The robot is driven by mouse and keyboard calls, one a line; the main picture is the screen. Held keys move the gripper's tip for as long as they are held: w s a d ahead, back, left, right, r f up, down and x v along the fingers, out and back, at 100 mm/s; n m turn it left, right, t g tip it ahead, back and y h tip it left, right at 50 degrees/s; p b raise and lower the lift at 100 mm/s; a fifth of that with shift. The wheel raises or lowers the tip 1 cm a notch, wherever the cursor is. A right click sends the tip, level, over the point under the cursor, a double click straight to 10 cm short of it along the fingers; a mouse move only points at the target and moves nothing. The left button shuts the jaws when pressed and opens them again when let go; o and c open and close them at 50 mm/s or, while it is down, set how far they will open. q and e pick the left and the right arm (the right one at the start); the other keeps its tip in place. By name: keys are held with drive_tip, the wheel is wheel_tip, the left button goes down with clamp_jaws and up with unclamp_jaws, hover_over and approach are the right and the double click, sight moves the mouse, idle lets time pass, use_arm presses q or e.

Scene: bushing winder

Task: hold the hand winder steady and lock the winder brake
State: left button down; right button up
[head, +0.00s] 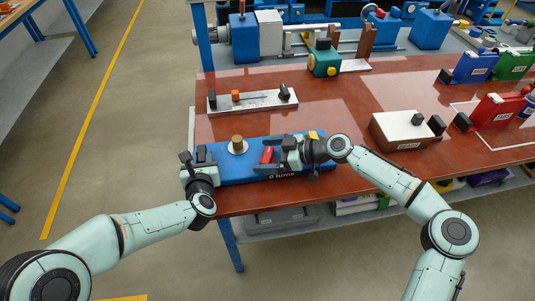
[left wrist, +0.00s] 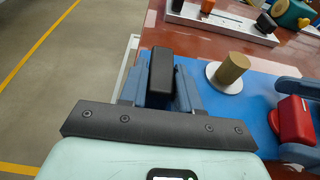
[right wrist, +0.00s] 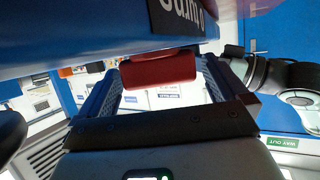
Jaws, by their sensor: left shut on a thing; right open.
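The blue hand winder (head: 228,169) lies along the table's front edge, with a brass-coloured spindle (head: 237,141) on a white disc. My left gripper (head: 188,160) is shut on the black grip (left wrist: 161,73) at the winder's left end. A red lever (head: 267,154), which I take for the brake, stands on the winder right of the spindle. My right gripper (head: 278,151) is open there; in the left wrist view its fingers flank the red lever (left wrist: 293,121). In the right wrist view the red lever (right wrist: 160,68) shows between the open fingers; I cannot tell whether they touch it.
A grey plate (head: 252,101) with black end blocks and an orange slider lies behind the winder. A green and yellow device (head: 325,60) is at the back. Bare red tabletop (head: 345,105) lies between them.

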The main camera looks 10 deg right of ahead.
drive_tip(key=shift+c, duration=0.3)
drive_tip(key=c, duration=0.9)
drive_tip(key=shift+m, duration=0.3)
drive_tip(key=m+t+h, duration=0.3)
drive_tip(key=t, duration=0.1)
drive_tip(key=shift+s+a+m, duration=0.1)
drive_tip(key=shift+a+m, duration=0.05)
drive_tip(key=shift+m, duration=0.25)
use_arm(q)
drive_tip(key=shift+d, duration=0.1)
use_arm(e)
drive_tip(key=m+h, duration=0.1)
drive_tip(key=m+t+h, duration=0.2)
drive_tip(key=shift+a, duration=0.25)
drive_tip(key=shift+d+f+m+t+h, duration=0.15)
drive_tip(key=shift+m+t+h, duration=0.3)
drive_tip(key=shift+m+h, duration=1)
drive_tip(key=shift+d+r+m+t+h, duration=0.1)
drive_tip(key=shift+m+t+h, duration=0.35)
drive_tip(key=shift+m+h, duration=0.95)
drive_tip(key=shift+d+h, duration=0.1)
drive_tip(key=shift+h, duration=0.35)
